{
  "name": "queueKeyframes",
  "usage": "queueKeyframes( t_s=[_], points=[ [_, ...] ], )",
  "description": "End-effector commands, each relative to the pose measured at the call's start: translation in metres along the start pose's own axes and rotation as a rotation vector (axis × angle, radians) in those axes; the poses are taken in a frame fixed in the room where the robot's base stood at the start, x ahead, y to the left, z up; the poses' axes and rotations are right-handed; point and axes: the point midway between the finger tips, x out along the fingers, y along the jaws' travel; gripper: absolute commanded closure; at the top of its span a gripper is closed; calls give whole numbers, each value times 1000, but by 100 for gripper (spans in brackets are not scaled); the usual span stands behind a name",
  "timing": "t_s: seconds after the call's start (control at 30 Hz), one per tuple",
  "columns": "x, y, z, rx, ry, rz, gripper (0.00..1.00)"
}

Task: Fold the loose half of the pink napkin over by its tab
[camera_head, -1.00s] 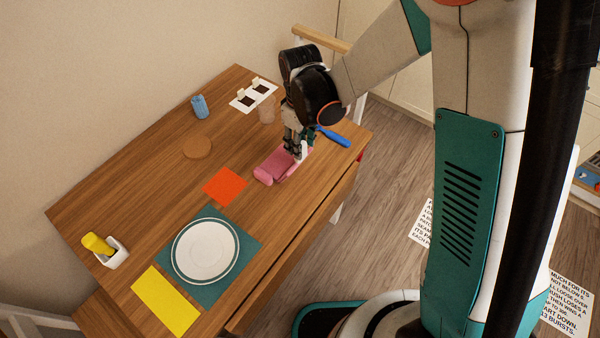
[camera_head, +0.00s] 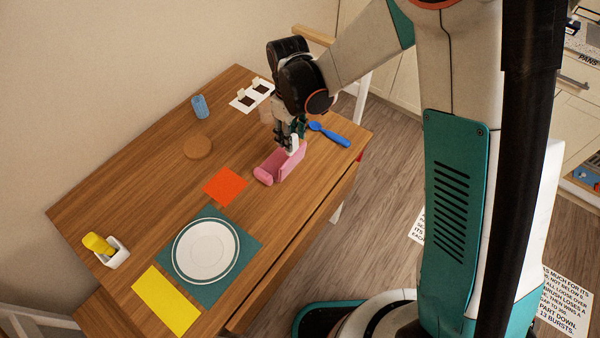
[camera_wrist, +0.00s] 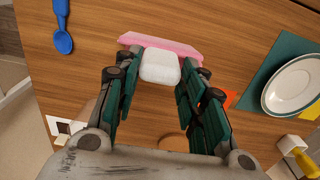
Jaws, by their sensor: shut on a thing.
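The pink napkin (camera_head: 283,167) lies near the table's right edge, with a thicker rounded part at its lower left. Its loose half stands raised, with the white tab (camera_head: 294,144) at its upper edge. My gripper (camera_head: 292,138) is shut on the tab, above the napkin. In the wrist view the white tab (camera_wrist: 160,66) sits between my fingertips, and a pink strip of the napkin (camera_wrist: 150,42) shows beyond it. The rest of the napkin is hidden there.
A blue spoon (camera_head: 330,135) lies just right of the napkin. An orange-red square (camera_head: 226,186) lies to its left, with a white plate (camera_head: 205,249) on a teal mat (camera_head: 247,250) nearer. A cork disc (camera_head: 197,147) and blue cup (camera_head: 200,106) stand farther left. Bare wood lies between them.

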Motion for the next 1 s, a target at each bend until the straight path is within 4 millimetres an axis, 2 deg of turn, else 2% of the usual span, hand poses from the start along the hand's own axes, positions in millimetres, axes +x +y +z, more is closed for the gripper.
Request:
queueKeyframes(
  t_s=[0.43,0.77,1.0],
  points=[
    [-1,0,-5,0,0,0,74],
    [-1,1,-22,0,0,0,74],
    [-1,0,-23,1,0,0,74]
  ],
)
